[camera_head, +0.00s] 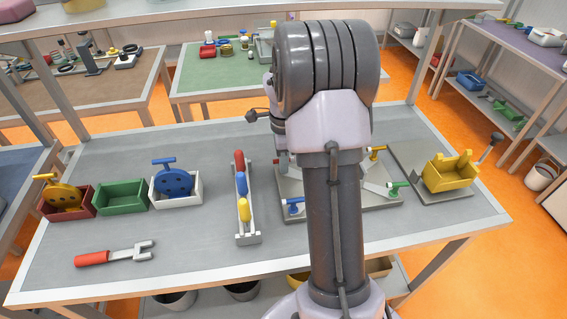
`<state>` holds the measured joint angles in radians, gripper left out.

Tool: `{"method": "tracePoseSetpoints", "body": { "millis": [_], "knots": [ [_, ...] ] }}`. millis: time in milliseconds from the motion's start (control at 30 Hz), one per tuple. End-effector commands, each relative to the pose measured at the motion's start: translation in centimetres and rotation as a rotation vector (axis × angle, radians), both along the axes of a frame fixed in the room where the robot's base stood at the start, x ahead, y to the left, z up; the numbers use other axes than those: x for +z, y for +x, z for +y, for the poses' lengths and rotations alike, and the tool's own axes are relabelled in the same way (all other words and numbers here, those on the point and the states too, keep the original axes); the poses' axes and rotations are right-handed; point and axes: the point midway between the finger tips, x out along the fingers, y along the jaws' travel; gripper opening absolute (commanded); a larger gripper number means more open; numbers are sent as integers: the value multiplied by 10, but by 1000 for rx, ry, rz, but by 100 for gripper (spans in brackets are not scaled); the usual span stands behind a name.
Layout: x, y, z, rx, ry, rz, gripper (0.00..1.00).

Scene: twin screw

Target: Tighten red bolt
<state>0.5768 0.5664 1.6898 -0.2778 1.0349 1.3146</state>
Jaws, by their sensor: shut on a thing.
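A grey fixture plate (375,203) lies on the table, partly covered by my arm. A small red piece (277,161) shows at the plate's far left, just left of my arm; it may be the red bolt, but most of it is hidden. A blue bolt (292,205), a green bolt (397,187) and a yellow bolt (377,152) sit around the other corners. My arm reaches over the plate's middle. My gripper's fingers are hidden behind my arm, so I cannot see what is between them.
A white rack (247,238) with red, blue and yellow handles stands left of the plate. Red (67,212), green (120,196) and white (177,198) bins stand farther left. A red-handled wrench (115,255) lies in front. The table's front left is mostly clear.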

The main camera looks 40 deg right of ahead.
Motion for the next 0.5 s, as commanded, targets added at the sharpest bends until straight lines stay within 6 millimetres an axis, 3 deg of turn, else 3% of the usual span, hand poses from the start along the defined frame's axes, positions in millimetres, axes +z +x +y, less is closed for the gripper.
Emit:
{"method": "tracePoseSetpoints", "body": {
  "millis": [500],
  "knots": [
    [0,0,0,-116,1,0,0]
  ]
}}
